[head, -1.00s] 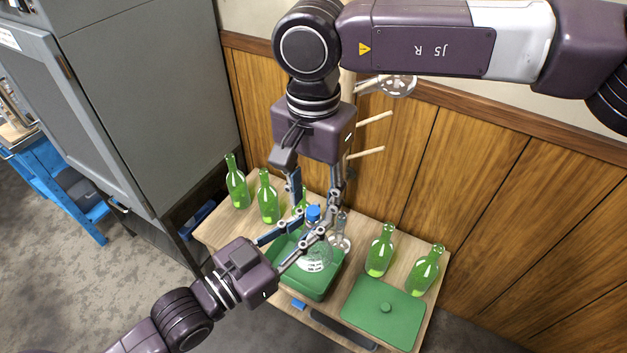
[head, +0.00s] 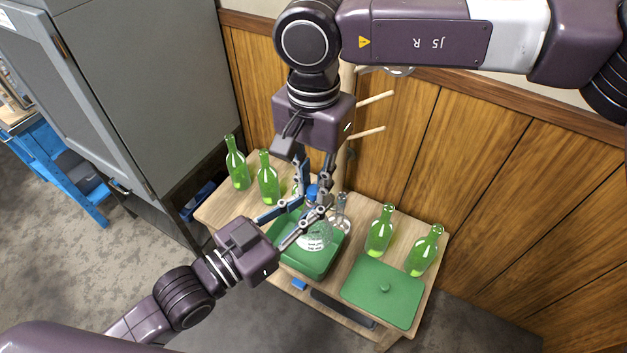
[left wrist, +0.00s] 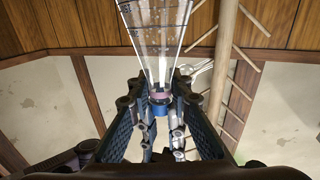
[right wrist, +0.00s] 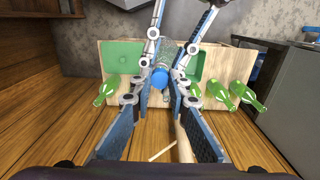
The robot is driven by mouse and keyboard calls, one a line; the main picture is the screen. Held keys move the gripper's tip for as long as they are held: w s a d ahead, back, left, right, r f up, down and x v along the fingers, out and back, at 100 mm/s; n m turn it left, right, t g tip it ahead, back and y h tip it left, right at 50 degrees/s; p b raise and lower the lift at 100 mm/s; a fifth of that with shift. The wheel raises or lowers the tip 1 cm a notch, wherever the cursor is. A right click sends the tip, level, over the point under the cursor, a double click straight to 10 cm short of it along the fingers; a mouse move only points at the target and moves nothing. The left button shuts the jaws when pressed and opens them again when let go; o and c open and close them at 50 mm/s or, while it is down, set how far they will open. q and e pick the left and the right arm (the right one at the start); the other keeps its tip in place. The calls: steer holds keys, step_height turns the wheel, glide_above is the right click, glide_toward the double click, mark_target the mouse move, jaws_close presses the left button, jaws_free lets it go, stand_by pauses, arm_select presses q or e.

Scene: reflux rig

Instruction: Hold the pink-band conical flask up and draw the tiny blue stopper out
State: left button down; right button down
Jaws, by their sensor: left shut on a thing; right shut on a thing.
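The clear conical flask (head: 314,236) is upright over the green box in the head view. My left gripper (head: 309,213) comes from the left and is shut on its neck. The left wrist view shows the flask's graduated glass (left wrist: 155,30), the pink band (left wrist: 160,94) and the tiny blue stopper (left wrist: 160,109) close together between fingers. The stopper (head: 312,191) is in the flask's mouth, as far as I can see. My right gripper (head: 314,186) reaches down from above, shut on the stopper, which shows between its fingertips in the right wrist view (right wrist: 159,78).
The green box (head: 292,262) stands on a small wooden table (head: 213,211). A second glass vessel (head: 341,208) stands close to the right. Green bottles (head: 238,172) stand on both sides. A flat green lid (head: 383,291) lies front right. A peg rack (head: 368,133) rises behind my right gripper.

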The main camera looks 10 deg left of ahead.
mark_target(314, 189)
steer(key=shift+r, duration=0.1)
steer(key=shift+r, duration=1.95)
arm_select(q)
steer(key=shift+f, duration=0.2)
arm_select(e)
steer(key=shift+f, duration=0.15)
arm_select(q)
steer(key=shift+r, duration=0.1)
steer(key=w+a, duration=0.4)
steer(key=a, duration=0.8)
